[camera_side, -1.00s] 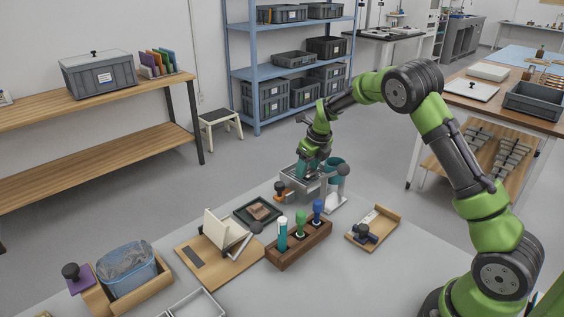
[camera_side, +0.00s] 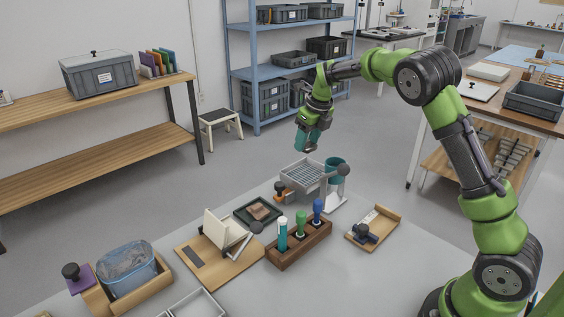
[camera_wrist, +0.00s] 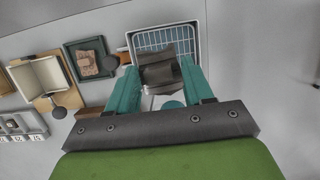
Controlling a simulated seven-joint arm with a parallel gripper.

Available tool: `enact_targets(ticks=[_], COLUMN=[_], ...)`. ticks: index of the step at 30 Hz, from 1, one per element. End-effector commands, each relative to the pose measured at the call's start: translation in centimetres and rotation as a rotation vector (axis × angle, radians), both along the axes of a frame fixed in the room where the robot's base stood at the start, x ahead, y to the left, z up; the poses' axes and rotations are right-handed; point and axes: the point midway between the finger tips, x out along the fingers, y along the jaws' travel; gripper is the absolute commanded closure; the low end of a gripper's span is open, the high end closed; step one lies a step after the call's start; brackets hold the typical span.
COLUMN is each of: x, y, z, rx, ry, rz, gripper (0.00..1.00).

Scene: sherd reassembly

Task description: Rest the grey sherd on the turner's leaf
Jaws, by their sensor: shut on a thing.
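My gripper (camera_side: 306,143) hangs above the wire basket in the side view, its teal fingers pointing down. In the wrist view the fingers are shut on a dark grey sherd (camera_wrist: 161,73), which sits between their tips. In the side view the fingers mostly hide the sherd. The turner (camera_side: 226,262) is a wooden board with a tilted cream leaf (camera_side: 216,229) and a dark ball knob (camera_side: 256,227). The leaf also shows at the left of the wrist view (camera_wrist: 40,80). The sherd is well apart from it, up and to the right in the side view.
The grey wire basket (camera_side: 309,173) with a knobbed arm is below my gripper. A dark tray (camera_side: 241,216) holding a brown sherd (camera_side: 259,210) lies between basket and turner. A wooden rack (camera_side: 300,245) of upright tools stands right of the turner.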

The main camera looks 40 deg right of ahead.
Motion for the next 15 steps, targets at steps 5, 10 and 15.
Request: enact_targets(ticks=[5,10,15], x=[1.1,1.8,1.4], y=[4.9,12.6,20.2], z=[-1.1,-3.2,-4.8], rx=[0.003,0.005,0.006], ry=[0.002,0.001,0.0], rz=[0.115,0.469,0.924], gripper=[0.79,0.79,0.79])
